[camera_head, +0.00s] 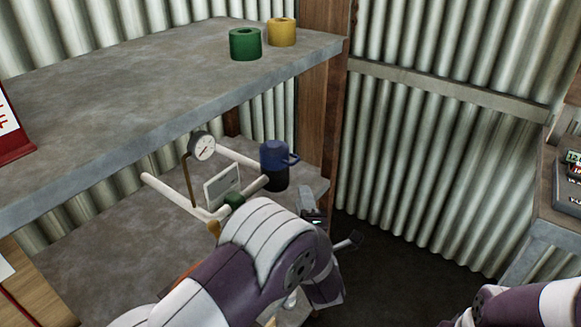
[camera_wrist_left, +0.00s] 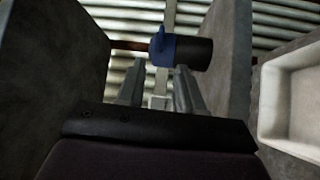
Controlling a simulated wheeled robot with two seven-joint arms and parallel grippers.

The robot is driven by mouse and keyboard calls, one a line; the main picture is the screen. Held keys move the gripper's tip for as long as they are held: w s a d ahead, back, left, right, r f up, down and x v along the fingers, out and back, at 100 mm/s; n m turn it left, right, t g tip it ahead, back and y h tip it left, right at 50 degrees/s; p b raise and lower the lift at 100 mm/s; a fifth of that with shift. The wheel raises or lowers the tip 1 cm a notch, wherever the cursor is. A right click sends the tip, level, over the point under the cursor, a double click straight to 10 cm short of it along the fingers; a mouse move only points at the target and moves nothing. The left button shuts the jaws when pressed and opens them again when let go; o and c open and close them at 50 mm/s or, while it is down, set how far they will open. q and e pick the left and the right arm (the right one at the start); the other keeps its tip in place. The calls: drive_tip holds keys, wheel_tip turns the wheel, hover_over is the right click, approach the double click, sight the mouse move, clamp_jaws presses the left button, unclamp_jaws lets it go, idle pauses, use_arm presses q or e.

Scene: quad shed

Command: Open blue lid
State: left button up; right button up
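A dark container (camera_head: 275,179) with a blue lid (camera_head: 273,151) and a side handle stands upright on the lower shelf, near its right end. In the left wrist view the blue lid (camera_wrist_left: 161,48) and dark body (camera_wrist_left: 194,53) appear sideways, just beyond the fingertips. My left gripper (camera_head: 332,214) is in front and to the right of the container, partly hidden by my wrist. In the left wrist view its two fingers (camera_wrist_left: 157,76) are apart with nothing between them. Part of my right arm shows at the lower right; its gripper is out of view.
White pipes with a pressure gauge (camera_head: 202,147) and a green fitting stand left of the container. The upper shelf (camera_head: 130,75) overhangs the lower one and holds a green roll (camera_head: 245,44) and a yellow roll (camera_head: 282,32). A workbench (camera_head: 548,225) stands at right.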

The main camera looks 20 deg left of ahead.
sight(280, 155)
use_arm(q)
drive_tip(key=x, duration=1.2)
drive_tip(key=shift+w, duration=0.2)
clamp_jaws()
idle(0.7)
